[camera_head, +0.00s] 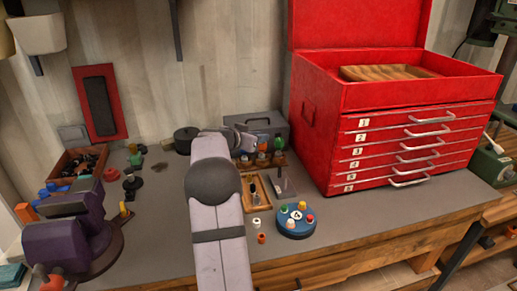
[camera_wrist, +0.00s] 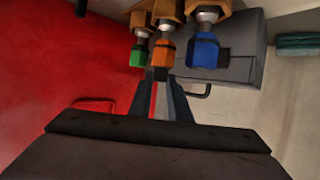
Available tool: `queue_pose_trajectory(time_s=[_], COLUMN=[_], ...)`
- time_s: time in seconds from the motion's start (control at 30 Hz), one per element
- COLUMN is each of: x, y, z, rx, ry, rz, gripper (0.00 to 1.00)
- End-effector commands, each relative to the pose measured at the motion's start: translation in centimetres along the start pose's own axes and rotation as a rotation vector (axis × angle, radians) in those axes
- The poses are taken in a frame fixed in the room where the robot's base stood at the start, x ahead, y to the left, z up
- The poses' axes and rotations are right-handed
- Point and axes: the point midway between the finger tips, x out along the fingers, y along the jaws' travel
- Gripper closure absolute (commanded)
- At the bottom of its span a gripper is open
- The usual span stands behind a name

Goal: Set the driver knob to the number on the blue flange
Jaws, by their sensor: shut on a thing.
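Drivers with green (camera_wrist: 138,55), orange (camera_wrist: 164,52) and blue (camera_wrist: 203,50) handles stand side by side in a wooden rack (camera_wrist: 188,8). My gripper (camera_wrist: 163,82) reaches the rack and appears shut on the dark end of the orange driver; the fingers partly hide the contact. No knob number is readable.
A red toolbox (camera_head: 408,110) with numbered drawers stands right of the rack. A grey box (camera_head: 266,126) is behind it. A wooden tray (camera_head: 257,203) lies in front. A purple vise (camera_head: 72,243) and a parts bin (camera_head: 76,157) are on the left.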

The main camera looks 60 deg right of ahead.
Motion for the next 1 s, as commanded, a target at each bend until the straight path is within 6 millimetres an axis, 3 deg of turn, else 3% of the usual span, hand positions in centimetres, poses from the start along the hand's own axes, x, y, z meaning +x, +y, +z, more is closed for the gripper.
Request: queue_pose_trajectory(time_s=[0.03,1.0], x=[0.27,0.15], y=[0.14,0.62], z=[0.67,0.45], rx=[-0.004,-0.123], ry=[0.0,-0.008], rz=[-0.015,-0.286], gripper=[1.0,1.0])
